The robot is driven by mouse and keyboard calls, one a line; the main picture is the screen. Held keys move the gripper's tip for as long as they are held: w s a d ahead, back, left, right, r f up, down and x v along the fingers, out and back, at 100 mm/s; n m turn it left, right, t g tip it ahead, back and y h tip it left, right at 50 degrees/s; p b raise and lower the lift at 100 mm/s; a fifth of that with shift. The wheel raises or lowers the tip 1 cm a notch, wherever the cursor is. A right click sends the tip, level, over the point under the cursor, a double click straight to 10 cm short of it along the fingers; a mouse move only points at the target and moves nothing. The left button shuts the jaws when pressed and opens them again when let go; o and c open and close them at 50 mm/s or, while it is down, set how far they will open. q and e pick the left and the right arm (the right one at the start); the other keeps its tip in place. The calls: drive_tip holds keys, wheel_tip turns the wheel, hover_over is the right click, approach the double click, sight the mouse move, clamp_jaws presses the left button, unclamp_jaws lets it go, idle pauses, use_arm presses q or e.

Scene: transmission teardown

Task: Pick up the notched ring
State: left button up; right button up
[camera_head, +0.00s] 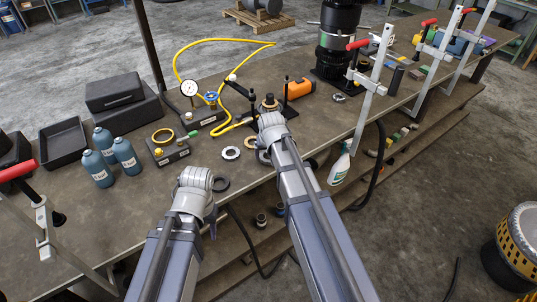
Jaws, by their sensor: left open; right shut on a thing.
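A pale metal ring (231,153) with an uneven inner edge lies flat near the bench's front edge; it looks like the notched ring, but its notches are too small to make out surely. A second ring (262,157) is partly hidden by my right arm. A plain dark ring (221,184) lies at the front edge. My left gripper (196,183) is open, just left of the dark ring; its fingers are mostly hidden by the wrist. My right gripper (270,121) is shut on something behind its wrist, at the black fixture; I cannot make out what.
A pressure gauge (190,88) with a yellow hose (178,62) stands behind. A spray bottle (340,165) and clamps (373,88) are to the right. Bare bench (140,205) is at front left.

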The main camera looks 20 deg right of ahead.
wheel_tip(320, 180, up, 9)
drive_tip(key=p, duration=0.9)
wheel_tip(320, 180, down, 7)
drive_tip(key=b, duration=0.7)
drive_tip(key=shift+b, duration=0.4)
drive_tip(key=shift+r, duration=0.2)
drive_tip(key=shift+w, duration=0.1)
